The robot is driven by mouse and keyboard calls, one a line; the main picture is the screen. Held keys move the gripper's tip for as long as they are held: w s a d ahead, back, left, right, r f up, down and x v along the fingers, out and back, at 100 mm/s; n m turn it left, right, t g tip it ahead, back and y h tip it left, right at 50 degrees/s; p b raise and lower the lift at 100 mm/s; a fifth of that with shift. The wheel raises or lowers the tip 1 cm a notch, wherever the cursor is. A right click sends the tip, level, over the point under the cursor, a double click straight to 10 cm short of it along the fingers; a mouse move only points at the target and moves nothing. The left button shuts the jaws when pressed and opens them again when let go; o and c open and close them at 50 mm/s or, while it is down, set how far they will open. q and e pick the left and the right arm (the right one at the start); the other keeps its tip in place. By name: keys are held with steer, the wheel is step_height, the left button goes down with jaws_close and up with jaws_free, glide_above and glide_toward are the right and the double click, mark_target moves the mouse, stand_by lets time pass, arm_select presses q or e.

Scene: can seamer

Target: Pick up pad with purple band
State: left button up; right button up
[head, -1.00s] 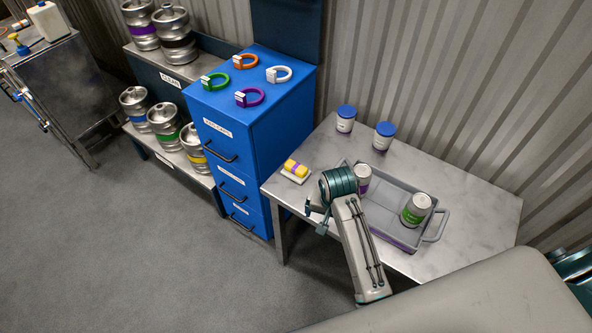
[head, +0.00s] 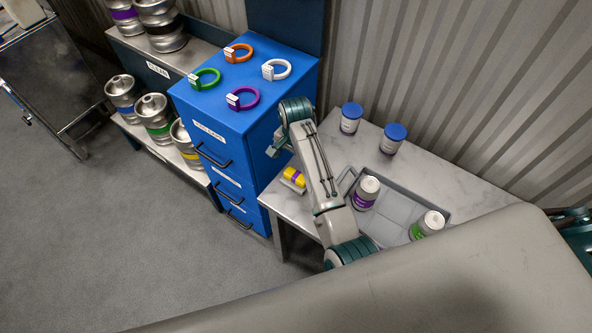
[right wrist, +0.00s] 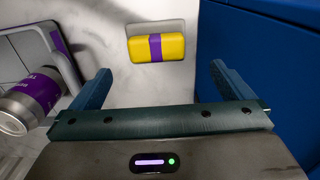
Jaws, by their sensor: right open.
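The yellow pad with a purple band (head: 294,177) lies on a small white plate (head: 287,184) at the left end of the metal table, beside the blue cabinet. In the right wrist view the pad (right wrist: 156,47) is ahead of the fingertips, roughly midway between them. My right gripper (head: 277,146) is above the table's left end, close to the cabinet and near the pad. In the right wrist view its jaws (right wrist: 160,82) are wide apart with nothing between them. My left gripper is out of view.
The blue cabinet (head: 225,130) stands close to the right gripper, with coloured rings on top. A grey tray (head: 400,173) holds a purple-banded can (head: 366,192) and a green-banded can (head: 427,225). Two blue-lidded tubs (head: 351,118) stand at the back of the table.

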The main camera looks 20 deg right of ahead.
mark_target(296, 174)
steer(key=f, duration=0.3)
steer(key=shift+s+a, duration=0.1)
steer(key=shift+s, duration=0.25)
steer(key=shift+f+p, duration=0.3)
step_height(296, 174, down, 4)
steer(key=shift+f+p, duration=0.15)
steer(key=shift+p, duration=0.65)
steer(key=shift+f, duration=0.45)
steer(key=shift+c, duration=0.2)
steer(key=c, duration=0.9)
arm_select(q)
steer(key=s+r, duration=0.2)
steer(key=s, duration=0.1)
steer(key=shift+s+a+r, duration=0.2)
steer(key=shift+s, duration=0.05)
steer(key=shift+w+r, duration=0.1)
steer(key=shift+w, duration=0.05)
